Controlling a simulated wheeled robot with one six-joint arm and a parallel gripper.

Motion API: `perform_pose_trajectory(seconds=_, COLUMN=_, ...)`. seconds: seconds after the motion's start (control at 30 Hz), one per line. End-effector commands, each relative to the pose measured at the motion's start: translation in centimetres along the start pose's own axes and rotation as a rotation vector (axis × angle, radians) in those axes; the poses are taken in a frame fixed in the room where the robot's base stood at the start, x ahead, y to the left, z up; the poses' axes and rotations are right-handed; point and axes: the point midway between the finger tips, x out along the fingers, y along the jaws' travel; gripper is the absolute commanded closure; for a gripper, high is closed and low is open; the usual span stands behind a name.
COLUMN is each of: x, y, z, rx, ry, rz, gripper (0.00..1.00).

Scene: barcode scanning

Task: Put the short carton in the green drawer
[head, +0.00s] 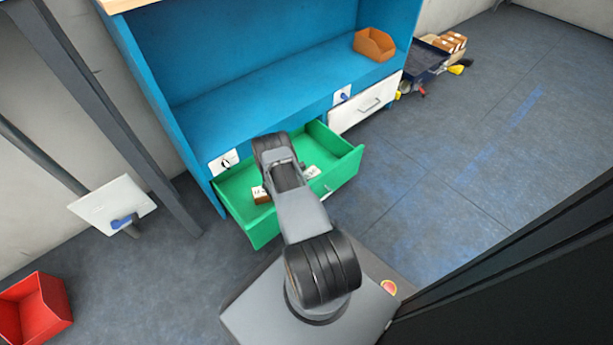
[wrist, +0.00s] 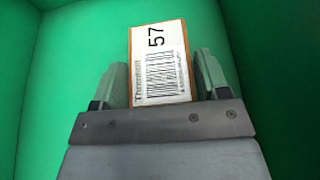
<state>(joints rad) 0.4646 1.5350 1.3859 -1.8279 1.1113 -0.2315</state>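The short carton (wrist: 159,62) is a brown box with a white label reading "Thornton" and "57" above a barcode. In the wrist view it lies between the two fingers of my gripper (wrist: 160,80), one on each side, close to its sides. I cannot tell whether the fingers press on it. The green drawer (head: 344,172) is pulled open, and its green walls (wrist: 270,70) surround the carton and fingers. In the head view my arm hides the gripper. A brown, white-labelled box (head: 261,196) shows left of the arm in the drawer, and another white label (head: 312,172) shows right of it.
The drawer belongs to a blue shelf unit (head: 240,90) with a white closed drawer (head: 364,104) and an orange-brown bin (head: 374,44) on its shelf. A red bin (head: 36,308) is at the lower left. A cart with boxes (head: 430,60) stands behind right. Floor to the right is clear.

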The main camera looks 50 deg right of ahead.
Motion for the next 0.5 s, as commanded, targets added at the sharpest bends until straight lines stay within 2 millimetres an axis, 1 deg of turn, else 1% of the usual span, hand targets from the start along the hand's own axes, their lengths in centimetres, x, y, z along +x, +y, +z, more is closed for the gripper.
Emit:
perform_pose_trajectory(seconds=0.03, x=0.0, y=0.01, z=0.03, rx=0.0, ry=0.0, rz=0.0, gripper=0.27)
perform_pose_trajectory(seconds=0.2, x=-0.01, y=0.01, z=0.04, rx=0.0, ry=0.0, rz=0.0, gripper=0.11)
perform_pose_trajectory(seconds=0.4, x=-0.01, y=0.01, z=0.06, rx=0.001, ry=0.0, rz=0.0, gripper=0.11)
perform_pose_trajectory(seconds=0.5, x=-0.14, y=0.04, z=0.4, rx=0.001, ry=-0.001, rz=0.0, gripper=0.11)
